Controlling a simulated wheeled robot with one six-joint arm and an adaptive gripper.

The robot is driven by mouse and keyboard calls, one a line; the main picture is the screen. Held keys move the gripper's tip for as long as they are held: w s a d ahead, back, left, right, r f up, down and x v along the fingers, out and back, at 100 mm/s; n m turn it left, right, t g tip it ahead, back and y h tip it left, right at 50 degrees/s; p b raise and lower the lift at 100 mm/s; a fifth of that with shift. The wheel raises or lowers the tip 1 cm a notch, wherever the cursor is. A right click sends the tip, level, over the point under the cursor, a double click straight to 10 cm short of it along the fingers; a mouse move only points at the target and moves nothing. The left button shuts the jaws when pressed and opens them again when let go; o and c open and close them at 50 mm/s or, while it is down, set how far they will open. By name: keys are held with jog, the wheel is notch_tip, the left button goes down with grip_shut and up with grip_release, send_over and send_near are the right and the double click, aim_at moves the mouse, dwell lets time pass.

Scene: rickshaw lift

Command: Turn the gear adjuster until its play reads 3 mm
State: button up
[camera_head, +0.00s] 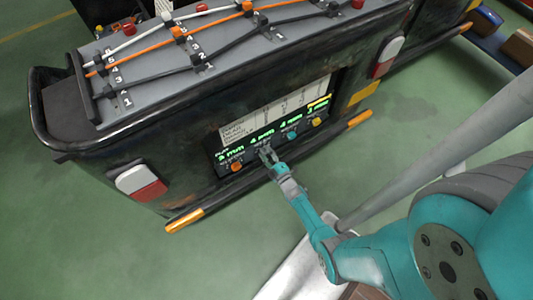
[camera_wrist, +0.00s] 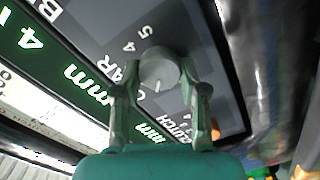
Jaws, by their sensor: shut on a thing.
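The gear adjuster is a round grey knob (camera_wrist: 160,66) with a pale pointer line, beside a partly hidden GEAR label in the wrist view. My gripper (camera_wrist: 160,88) is shut on its sides, one finger left and one right. Scale numbers 4 and 5 show beside it. In the head view my gripper (camera_head: 265,153) is at the lower panel, covering the knob. The green readout above it (camera_head: 262,137) seems to say 4 mm, but it is small. In the wrist view the gear digit is hidden by my finger; mm shows.
An orange knob (camera_head: 237,167) sits to the left, with a teal knob (camera_head: 291,135) and a yellow knob (camera_head: 316,122) to the right. The leftmost readout (camera_head: 230,155) seems to say 3 mm. Cables run along the tray (camera_head: 135,105) above. Green floor is open in front.

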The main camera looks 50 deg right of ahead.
jog(key=n, duration=0.5)
jog(key=shift+n, duration=0.3)
jog(key=shift+f+n, duration=0.15)
jog(key=shift+n, duration=2.15)
jog(key=o, duration=1.1)
jog(key=shift+o, duration=0.2)
jog(key=v, duration=1.2)
jog(key=shift+a, duration=0.15)
